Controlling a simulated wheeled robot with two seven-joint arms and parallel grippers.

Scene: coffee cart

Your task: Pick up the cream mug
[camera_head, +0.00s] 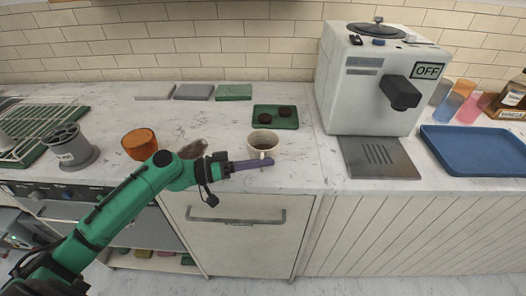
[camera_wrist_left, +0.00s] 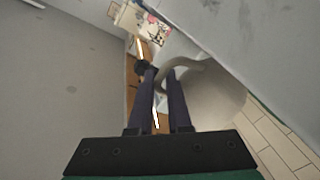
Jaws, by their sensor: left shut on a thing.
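The cream mug (camera_head: 263,139) stands upright near the front edge of the counter, with dark liquid inside in the head view. My left gripper (camera_head: 266,163) reaches in from the left, its purple fingers at the mug's near side. In the left wrist view the mug (camera_wrist_left: 220,97) is right of the fingers, and its handle lies between the fingertips (camera_wrist_left: 161,74). The left gripper is shut on this handle. I cannot tell whether the mug's base touches the counter. My right gripper is not in view.
A green tray (camera_head: 287,124) with two dark round items sits behind the mug. The white coffee machine (camera_head: 352,96) with its drip tray (camera_head: 378,171) stands to the right, near a blue tray (camera_head: 480,165). An orange bowl (camera_head: 139,145) and a grey canister (camera_head: 72,150) are left.

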